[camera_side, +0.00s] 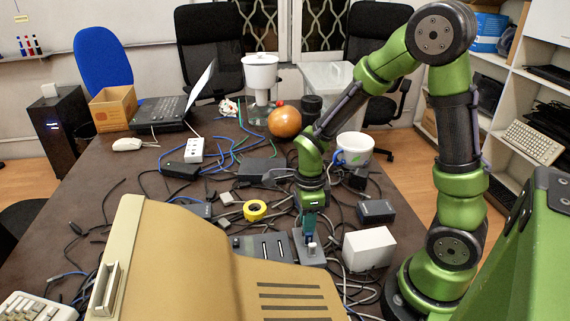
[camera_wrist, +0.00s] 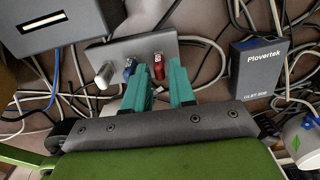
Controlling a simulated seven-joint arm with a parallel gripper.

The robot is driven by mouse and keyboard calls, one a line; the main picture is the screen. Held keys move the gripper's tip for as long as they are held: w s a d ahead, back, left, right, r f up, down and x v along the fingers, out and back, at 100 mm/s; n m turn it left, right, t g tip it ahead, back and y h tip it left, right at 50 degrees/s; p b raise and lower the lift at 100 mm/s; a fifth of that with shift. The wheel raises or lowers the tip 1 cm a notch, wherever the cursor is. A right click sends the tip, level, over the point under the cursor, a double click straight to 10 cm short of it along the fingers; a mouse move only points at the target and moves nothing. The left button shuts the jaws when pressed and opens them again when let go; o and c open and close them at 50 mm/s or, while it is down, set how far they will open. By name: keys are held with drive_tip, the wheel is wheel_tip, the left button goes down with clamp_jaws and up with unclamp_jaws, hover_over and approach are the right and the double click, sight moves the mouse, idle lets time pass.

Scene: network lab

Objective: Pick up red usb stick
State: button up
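The red usb stick (camera_wrist: 158,66) stands in a grey holder block (camera_wrist: 112,52) in the wrist view. To its left in the same block are a blue stick (camera_wrist: 130,68) and a silver-white stick (camera_wrist: 104,75). My gripper (camera_wrist: 164,76) has teal fingers spread apart, with nothing held. The red stick shows between the two fingertips, nearer the left finger; I cannot tell whether they touch. In the side view my gripper (camera_side: 309,226) points down over the holder block (camera_side: 313,260). The red stick cannot be made out there.
A cream computer case (camera_side: 190,255) fills the near side. Loose cables surround the block. Yellow tape (camera_side: 255,210) and a white mug (camera_side: 355,149) are farther back.

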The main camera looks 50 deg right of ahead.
drive_tip(key=shift+f, duration=0.95)
drive_tip(key=shift+c, duration=0.3)
clamp_jaws()
drive_tip(key=shift+r, duration=0.1)
